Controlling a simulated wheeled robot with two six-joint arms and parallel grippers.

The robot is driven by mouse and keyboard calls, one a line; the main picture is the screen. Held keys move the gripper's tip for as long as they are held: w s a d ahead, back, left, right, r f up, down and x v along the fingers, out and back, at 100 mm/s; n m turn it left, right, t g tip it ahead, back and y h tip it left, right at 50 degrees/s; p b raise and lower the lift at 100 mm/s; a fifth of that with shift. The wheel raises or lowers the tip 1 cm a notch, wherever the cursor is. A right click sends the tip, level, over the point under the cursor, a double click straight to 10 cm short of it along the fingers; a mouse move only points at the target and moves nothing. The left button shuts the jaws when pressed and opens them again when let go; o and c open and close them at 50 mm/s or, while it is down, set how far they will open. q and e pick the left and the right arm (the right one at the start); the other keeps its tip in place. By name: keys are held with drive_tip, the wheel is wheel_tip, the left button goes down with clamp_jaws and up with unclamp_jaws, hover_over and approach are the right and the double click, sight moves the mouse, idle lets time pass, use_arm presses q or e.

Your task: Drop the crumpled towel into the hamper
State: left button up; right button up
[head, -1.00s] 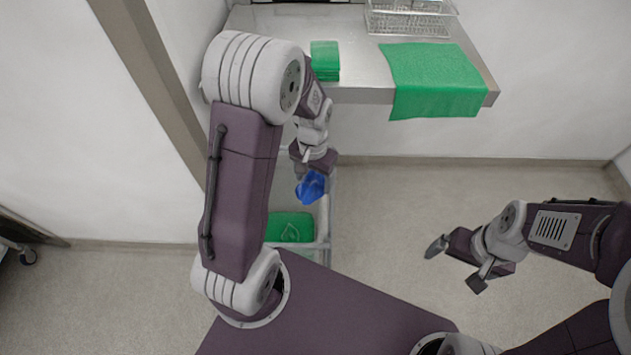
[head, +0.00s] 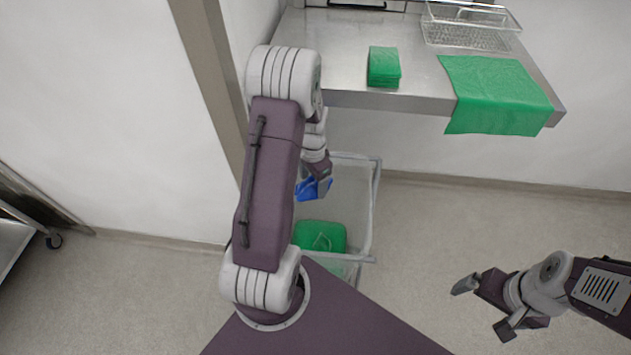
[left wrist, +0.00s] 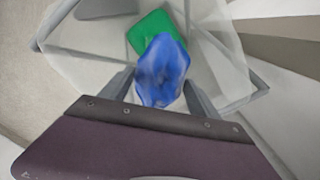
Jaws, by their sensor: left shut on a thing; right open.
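The crumpled towel is blue (head: 308,189) and is held in my left gripper (head: 318,186), which is shut on it. In the left wrist view the towel (left wrist: 162,72) sits between the two fingers (left wrist: 160,92). The hamper (head: 366,205) is a pale, see-through bin with a grey rim, standing on the floor below the metal table. The blue towel shows over the hamper's opening in both views. A green folded cloth (head: 319,236) lies inside the hamper; it also shows in the left wrist view (left wrist: 150,30). My right gripper (head: 482,307) is open and empty over bare floor.
A metal table (head: 335,60) stands at the back with a green folded stack (head: 384,67), a green cloth (head: 497,95) draped over its front edge, and a wire basket (head: 468,30). A metal cart (head: 18,235) is at the far left. The floor at right is clear.

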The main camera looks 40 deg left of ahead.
sight(313, 181)
use_arm(q)
wheel_tip(313, 181, down, 6)
drive_tip(key=b, duration=0.4)
drive_tip(key=shift+r+b, duration=0.2)
drive_tip(key=shift+b, duration=0.1)
drive_tip(key=o, duration=1.5)
drive_tip(key=shift+r, duration=0.1)
wheel_tip(313, 181, up, 9)
drive_tip(key=shift+f+p, duration=0.1)
drive_tip(key=shift+p, duration=0.2)
